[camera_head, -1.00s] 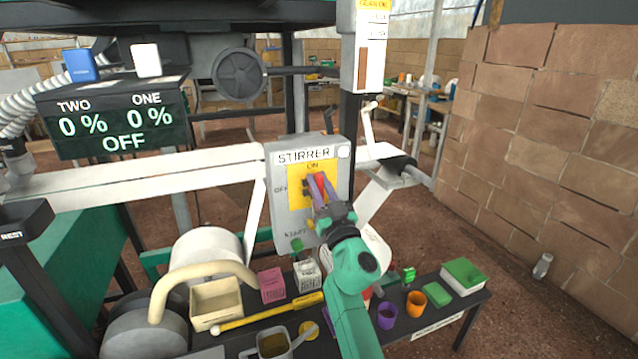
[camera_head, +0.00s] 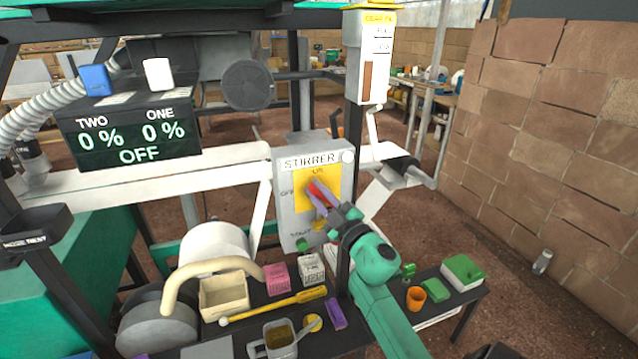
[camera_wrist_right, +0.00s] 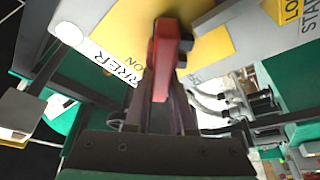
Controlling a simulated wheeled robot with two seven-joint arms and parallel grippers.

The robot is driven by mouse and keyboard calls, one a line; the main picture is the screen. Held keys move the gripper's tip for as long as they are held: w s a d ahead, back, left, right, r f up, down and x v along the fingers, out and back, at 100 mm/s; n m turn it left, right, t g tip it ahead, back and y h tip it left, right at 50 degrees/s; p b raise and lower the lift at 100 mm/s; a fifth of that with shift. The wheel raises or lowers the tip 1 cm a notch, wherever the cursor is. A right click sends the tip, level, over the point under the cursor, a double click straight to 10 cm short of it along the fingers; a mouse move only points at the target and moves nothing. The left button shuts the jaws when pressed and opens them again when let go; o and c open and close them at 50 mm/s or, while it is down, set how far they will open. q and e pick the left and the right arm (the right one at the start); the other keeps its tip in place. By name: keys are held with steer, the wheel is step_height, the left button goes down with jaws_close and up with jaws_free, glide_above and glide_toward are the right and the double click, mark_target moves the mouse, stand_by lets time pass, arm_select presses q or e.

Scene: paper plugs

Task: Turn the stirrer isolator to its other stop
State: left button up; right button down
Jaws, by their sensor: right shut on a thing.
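The stirrer isolator is a red handle (camera_head: 322,190) on a yellow plate (camera_head: 302,203) on the front of the grey STIRRER box (camera_head: 284,215). ON is printed above the handle and OFF to its left. The handle slants, its upper end to the left and its lower end to the right. My right gripper (camera_head: 319,197) reaches in from the lower right and is shut on the handle. In the right wrist view the red handle (camera_wrist_right: 163,65) sits between the dark fingers. The fingers partly hide the handle and its pivot. My left gripper is not in view.
A green START button (camera_head: 303,244) is low on the box. A dark display (camera_head: 130,138) reads 0 % twice and OFF. Below, a bench holds a yellow rod (camera_head: 275,305), a cream bin (camera_head: 222,300), an orange cup (camera_head: 416,298) and small boxes. A brick wall (camera_head: 560,130) stands right.

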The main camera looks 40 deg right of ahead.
steer(key=n+y+p, duration=0.1)
steer(key=n, duration=0.1)
steer(key=n+g+p, duration=0.1)
steer(key=n+p, duration=0.1)
steer(key=n, duration=0.1)
steer(key=shift+a+f+g+y, duration=0.2)
steer(key=shift+g+y, duration=0.1)
steer(key=shift+y, duration=0.1)
steer(key=shift+w+f+n+g+p, duration=0.1)
steer(key=shift+f+n+g+p, duration=0.25)
steer(key=shift+n+p, duration=0.65)
steer(key=shift+f+n+g+p, duration=0.25)
steer(key=shift+n+g+p, duration=0.35)
steer(key=shift+n, duration=0.6)
steer(key=c, duration=0.8)
jaws_free()
steer(key=shift+o, duration=0.2)
steer(key=s+b, duration=0.2)
steer(key=s, duration=1.2)
steer(key=shift+s+d, duration=0.25)
steer(key=shift+d, duration=0.15)
